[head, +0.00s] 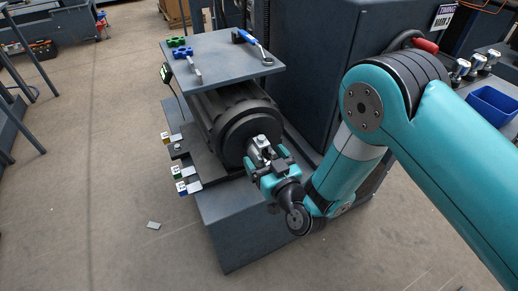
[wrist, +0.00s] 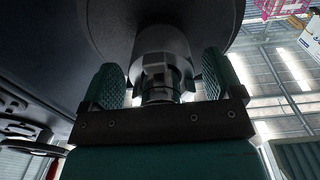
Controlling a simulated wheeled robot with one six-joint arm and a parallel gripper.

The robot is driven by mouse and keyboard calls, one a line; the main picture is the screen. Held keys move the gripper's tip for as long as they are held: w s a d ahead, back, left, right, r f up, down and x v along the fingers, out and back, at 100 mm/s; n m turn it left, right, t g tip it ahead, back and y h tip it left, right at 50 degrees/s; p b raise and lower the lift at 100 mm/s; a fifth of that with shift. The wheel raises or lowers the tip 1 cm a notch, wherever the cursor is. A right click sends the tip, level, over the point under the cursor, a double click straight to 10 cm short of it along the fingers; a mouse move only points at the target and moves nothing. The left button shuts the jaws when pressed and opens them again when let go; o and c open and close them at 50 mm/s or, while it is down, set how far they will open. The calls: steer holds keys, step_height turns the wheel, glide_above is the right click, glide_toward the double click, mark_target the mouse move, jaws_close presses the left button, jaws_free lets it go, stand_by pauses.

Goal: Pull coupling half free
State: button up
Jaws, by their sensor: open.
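The coupling half (head: 259,145) is a light metal, stepped round piece on the end face of the dark cylindrical extruder barrel (head: 232,117). In the wrist view the coupling (wrist: 160,45) narrows to a darker, notched neck between my fingers. My gripper (head: 268,163) reaches it from the front. In the wrist view my gripper (wrist: 163,75) is open, with one teal ribbed finger on each side of the coupling and a visible gap on both sides. The joint at the barrel face is partly hidden by the coupling's wide collar.
A grey plate (head: 222,59) above the barrel carries a blue-handled tool (head: 245,38), green and blue clamps (head: 181,47) and a metal piece. Small labelled tabs (head: 180,172) stick out at the left. A tall dark cabinet (head: 310,60) stands behind. The floor at left is mostly clear.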

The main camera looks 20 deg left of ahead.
steer(key=shift+c, duration=0.3)
steer(key=c, duration=0.8)
steer(key=shift+s+d, duration=0.1)
steer(key=shift+s, duration=0.05)
steer(key=shift+b+v, duration=1.25)
steer(key=shift+b, duration=0.05)
steer(key=b+v, duration=0.3)
steer(key=v, duration=0.9)
steer(key=shift+b, duration=0.4)
